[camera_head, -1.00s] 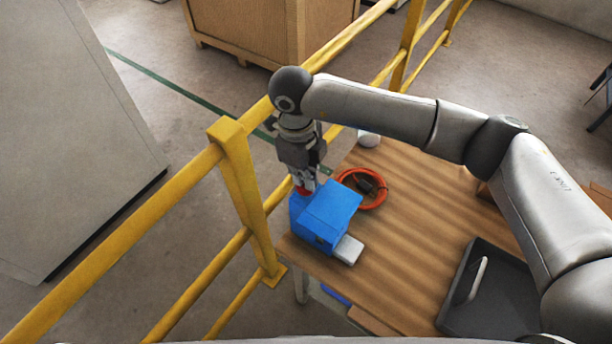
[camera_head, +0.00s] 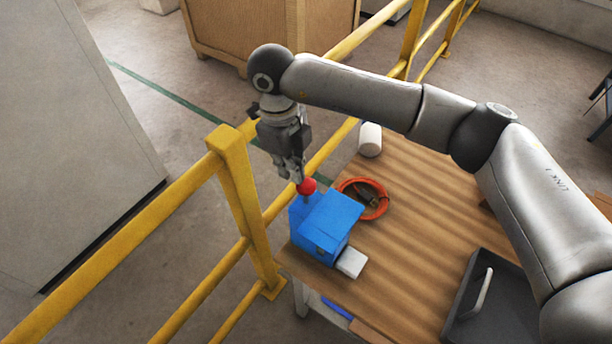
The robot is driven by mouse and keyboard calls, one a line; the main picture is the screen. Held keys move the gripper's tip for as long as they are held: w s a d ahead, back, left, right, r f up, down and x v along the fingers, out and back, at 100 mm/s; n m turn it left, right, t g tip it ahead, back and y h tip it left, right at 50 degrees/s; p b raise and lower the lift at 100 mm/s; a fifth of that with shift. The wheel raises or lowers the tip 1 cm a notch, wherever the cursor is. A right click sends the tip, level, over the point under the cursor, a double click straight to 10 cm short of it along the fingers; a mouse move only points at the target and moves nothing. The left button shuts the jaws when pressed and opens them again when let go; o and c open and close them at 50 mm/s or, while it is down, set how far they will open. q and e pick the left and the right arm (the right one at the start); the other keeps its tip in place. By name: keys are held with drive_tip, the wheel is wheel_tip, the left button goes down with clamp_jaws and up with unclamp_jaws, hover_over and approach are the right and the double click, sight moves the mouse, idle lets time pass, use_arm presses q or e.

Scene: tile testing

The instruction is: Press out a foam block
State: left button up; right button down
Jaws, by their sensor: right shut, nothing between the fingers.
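A blue press-like box (camera_head: 328,228) stands at the left corner of the wooden table. A red round knob (camera_head: 307,186) tops a thin rod rising from its back left part. A pale grey-white block (camera_head: 351,262) lies at the box's lower right side, partly against or under it; I cannot tell if it is the foam block. My right gripper (camera_head: 298,177) points down, shut and empty, with its fingertips right at the top of the red knob. I cannot tell whether they touch it. My left gripper is not in view.
An orange cable coil (camera_head: 378,206) lies behind the box, and a white cylinder (camera_head: 370,140) stands beyond it. A dark tray (camera_head: 462,318) with a light handle sits at the lower right. A yellow railing (camera_head: 240,195) runs close along the left. The table's middle is clear.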

wheel_tip(320, 180, up, 10)
drive_tip(key=shift+w+a+f, duration=0.2)
drive_tip(key=shift+w+a, duration=0.05)
drive_tip(key=shift+a, duration=0.2)
idle(1.1)
